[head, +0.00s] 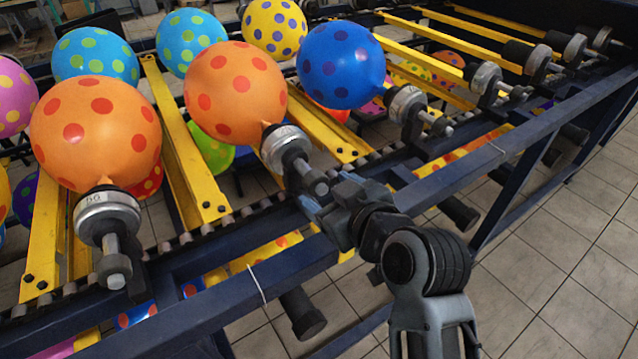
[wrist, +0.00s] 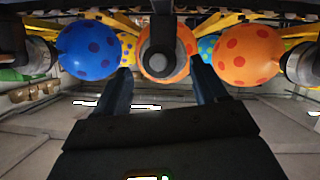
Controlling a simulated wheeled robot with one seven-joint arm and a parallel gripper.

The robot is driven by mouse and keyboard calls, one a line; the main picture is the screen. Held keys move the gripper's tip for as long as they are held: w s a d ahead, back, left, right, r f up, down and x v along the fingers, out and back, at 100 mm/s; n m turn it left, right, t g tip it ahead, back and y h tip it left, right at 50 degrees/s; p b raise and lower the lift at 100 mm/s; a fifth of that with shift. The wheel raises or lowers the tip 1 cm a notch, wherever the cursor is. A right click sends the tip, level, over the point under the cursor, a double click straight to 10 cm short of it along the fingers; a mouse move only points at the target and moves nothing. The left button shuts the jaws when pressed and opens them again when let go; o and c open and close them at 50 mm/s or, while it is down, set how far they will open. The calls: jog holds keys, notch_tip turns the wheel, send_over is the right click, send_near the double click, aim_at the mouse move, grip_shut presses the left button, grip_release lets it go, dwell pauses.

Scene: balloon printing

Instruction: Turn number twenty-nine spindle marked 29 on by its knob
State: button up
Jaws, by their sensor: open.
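A silver spindle (head: 287,147) holds an orange balloon with red dots (head: 236,85) in the middle of the near row. Its knob (head: 316,184) points toward me. No number 29 is readable on it from here. My gripper (head: 328,200) is in front of this knob, close to it in the head view; whether they touch is unclear. In the wrist view, the open fingers (wrist: 160,88) stand on either side of the dark round knob end (wrist: 160,60), with clear gaps showing. The balloon shows partly behind the knob.
A left spindle (head: 107,212) with hard-to-read marks holds another orange balloon (head: 95,133). A right spindle (head: 407,106) holds a blue balloon (head: 340,65). A dark blue rail (head: 270,268) runs below my gripper. Tiled floor (head: 540,260) lies open at right.

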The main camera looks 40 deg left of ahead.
aim_at(323, 190)
jog(key=shift+x, duration=2.25)
jog(key=c, duration=1)
